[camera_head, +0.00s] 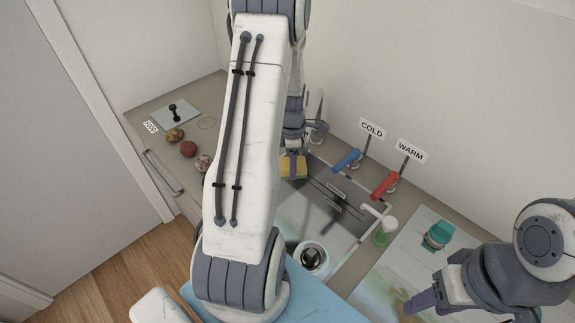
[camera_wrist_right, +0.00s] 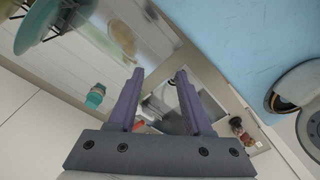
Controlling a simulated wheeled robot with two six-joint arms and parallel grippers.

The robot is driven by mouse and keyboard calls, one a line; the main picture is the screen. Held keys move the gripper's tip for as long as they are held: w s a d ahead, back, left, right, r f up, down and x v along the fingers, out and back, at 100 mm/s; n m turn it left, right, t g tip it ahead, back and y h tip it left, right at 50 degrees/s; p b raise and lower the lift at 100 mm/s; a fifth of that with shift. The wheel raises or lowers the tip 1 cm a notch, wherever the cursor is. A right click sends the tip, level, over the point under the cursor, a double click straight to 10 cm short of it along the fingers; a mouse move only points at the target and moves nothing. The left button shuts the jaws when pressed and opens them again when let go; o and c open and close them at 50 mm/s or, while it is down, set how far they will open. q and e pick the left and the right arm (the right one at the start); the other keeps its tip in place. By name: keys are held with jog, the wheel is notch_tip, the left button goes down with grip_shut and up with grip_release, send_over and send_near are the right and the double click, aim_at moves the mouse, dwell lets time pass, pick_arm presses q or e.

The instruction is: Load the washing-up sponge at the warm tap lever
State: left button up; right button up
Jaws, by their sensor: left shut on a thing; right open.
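The yellow washing-up sponge (camera_head: 293,167) is in my left gripper (camera_head: 293,154), which is shut on it near the back left part of the sink. My own left arm hides part of this area. The red warm tap lever (camera_head: 385,184) stands behind the sink beside the sign WARM (camera_head: 411,150), to the right of the sponge and apart from it. The blue cold lever (camera_head: 347,160) stands between them, by the sign COLD. My right gripper (camera_head: 412,305) is open and empty at the lower right, and its two fingers show apart in the right wrist view (camera_wrist_right: 160,80).
Several balls (camera_head: 188,149) and a plate with a black knob (camera_head: 173,112) are on the left counter.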

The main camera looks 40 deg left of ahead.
jog(key=shift+c, duration=0.3)
grip_shut()
jog(key=w+a+m+g+y, duration=0.1)
jog(key=w+a+m+y, duration=0.1)
jog(key=w+a+m, duration=0.45)
jog(key=m+t+y, duration=0.1)
jog(key=m+y, duration=0.4)
jog(key=m, duration=1.4)
send_near(384, 187)
jog(key=s+d+r, duration=0.2)
jog(key=s+d, duration=0.1)
jog(key=d, duration=0.4)
jog(key=shift+m, duration=0.35)
jog(key=x, duration=0.8)
jog(key=w+a+r+x, duration=0.1)
jog(key=x, duration=0.3)
jog(key=shift+a, duration=0.15)
jog(key=shift+w+a+f+t, duration=0.15)
jog(key=shift+a+t, duration=0.15)
jog(key=shift+a, duration=0.2)
